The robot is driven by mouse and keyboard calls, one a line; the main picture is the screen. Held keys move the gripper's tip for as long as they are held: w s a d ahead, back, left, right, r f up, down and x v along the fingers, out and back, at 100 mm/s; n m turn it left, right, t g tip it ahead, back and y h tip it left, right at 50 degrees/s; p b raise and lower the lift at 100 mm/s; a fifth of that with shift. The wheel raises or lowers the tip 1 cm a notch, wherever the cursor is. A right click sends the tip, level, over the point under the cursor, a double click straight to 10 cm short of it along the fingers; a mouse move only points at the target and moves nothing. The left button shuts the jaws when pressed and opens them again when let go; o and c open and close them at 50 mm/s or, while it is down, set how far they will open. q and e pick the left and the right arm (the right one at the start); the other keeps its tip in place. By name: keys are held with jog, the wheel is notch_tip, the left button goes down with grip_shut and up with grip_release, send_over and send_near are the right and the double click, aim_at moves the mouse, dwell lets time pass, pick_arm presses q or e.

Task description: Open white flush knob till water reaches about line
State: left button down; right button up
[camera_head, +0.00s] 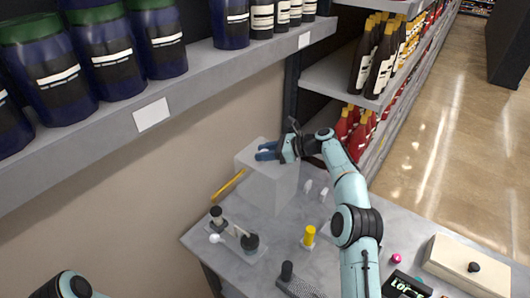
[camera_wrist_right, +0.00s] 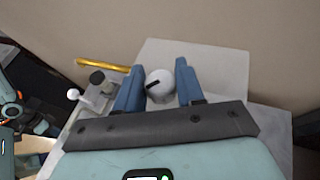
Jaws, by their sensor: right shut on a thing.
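The white flush knob (camera_wrist_right: 159,86) is round with a dark slot mark, on top of a pale translucent box (camera_head: 268,184). My right gripper (camera_head: 266,152) reaches in over the top of this box from the right. In the right wrist view my right gripper (camera_wrist_right: 159,84) has one blue finger on each side of the knob and is shut on it. In the head view the fingers mostly cover the knob. My left arm shows only as a link at the bottom left of the head view; its gripper is out of frame. I cannot make out a water level or a line.
A yellow rod (camera_head: 228,184) is beside the box. A small fixture with dark knobs (camera_head: 250,242), a yellow-capped piece (camera_head: 309,236) and a cream box (camera_head: 466,268) stand on the grey table (camera_head: 205,250). A shelf of jars (camera_head: 110,60) hangs above at left.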

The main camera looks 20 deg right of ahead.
jog(key=o, duration=1)
jog(key=shift+c, duration=0.2)
jog(key=v, duration=1.3)
jog(key=shift+d, duration=0.2)
jog(key=shift+s, duration=0.1)
